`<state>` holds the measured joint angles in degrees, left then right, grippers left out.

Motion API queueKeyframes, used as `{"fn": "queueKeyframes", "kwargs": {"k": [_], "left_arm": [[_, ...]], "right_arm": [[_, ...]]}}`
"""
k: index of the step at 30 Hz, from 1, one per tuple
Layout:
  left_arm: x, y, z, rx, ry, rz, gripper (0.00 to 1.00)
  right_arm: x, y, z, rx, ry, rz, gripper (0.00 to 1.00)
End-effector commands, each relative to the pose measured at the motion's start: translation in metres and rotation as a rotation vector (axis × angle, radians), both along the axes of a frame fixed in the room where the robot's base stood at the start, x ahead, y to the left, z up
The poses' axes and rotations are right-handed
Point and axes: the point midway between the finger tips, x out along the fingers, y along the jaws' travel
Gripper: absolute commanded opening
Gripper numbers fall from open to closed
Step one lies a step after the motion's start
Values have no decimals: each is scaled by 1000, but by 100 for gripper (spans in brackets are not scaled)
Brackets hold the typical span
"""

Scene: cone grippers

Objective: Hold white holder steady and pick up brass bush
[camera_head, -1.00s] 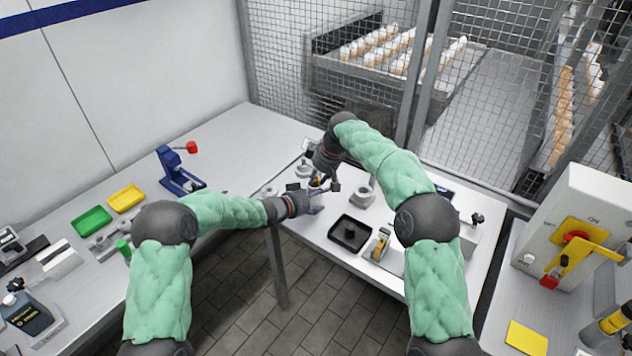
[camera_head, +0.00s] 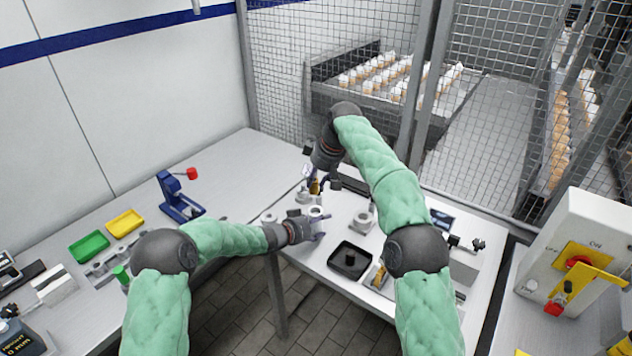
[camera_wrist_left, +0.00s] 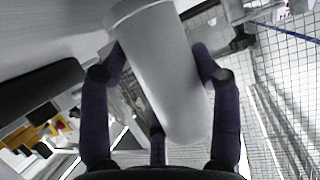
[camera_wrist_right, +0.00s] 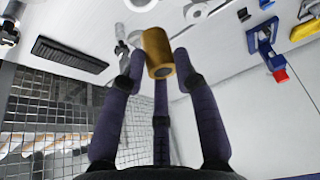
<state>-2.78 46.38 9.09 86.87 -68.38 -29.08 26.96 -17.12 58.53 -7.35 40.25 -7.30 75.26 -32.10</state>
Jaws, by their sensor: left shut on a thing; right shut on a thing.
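The white holder (camera_head: 316,211) stands on the table as a pale cylinder. My left gripper (camera_head: 318,227) is shut around it, and in the left wrist view the holder (camera_wrist_left: 160,70) sits between the fingers. The brass bush (camera_head: 314,187) is in my right gripper (camera_head: 322,183), above and behind the holder and apart from it. In the right wrist view the bush (camera_wrist_right: 158,52) is a short golden tube pinched between the fingertips, clear of the table. The right hand partly hides the bush in the head view.
A black tray (camera_head: 333,262) lies just right of the left gripper, with a grey round fixture (camera_head: 363,221) behind it. A blue press with a red knob (camera_head: 178,198) and green (camera_head: 89,246) and yellow trays (camera_head: 125,222) stand at left. A mesh fence (camera_head: 290,80) closes the back.

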Motion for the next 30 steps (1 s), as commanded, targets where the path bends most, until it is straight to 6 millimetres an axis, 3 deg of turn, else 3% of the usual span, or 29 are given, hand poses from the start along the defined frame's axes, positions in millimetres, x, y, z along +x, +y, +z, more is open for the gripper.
{"fn": "queueKeyframes", "kwargs": {"k": [2,3,6,20,30], "left_arm": [[-1,1,-3,3,5,2,29],[-1,1,-3,3,5,2,66],[-1,1,-3,3,5,2,91],[-3,5,1,1,2,2,91],[-37,40,21,1,2,5,91]], "right_arm": [[0,0,0,0,-1,0,0],[0,0,0,0,-1,0,0],[0,-1,0,0,-1,0,0],[0,-1,0,0,-1,0,0],[0,-1,0,0,-1,0,0]]}}
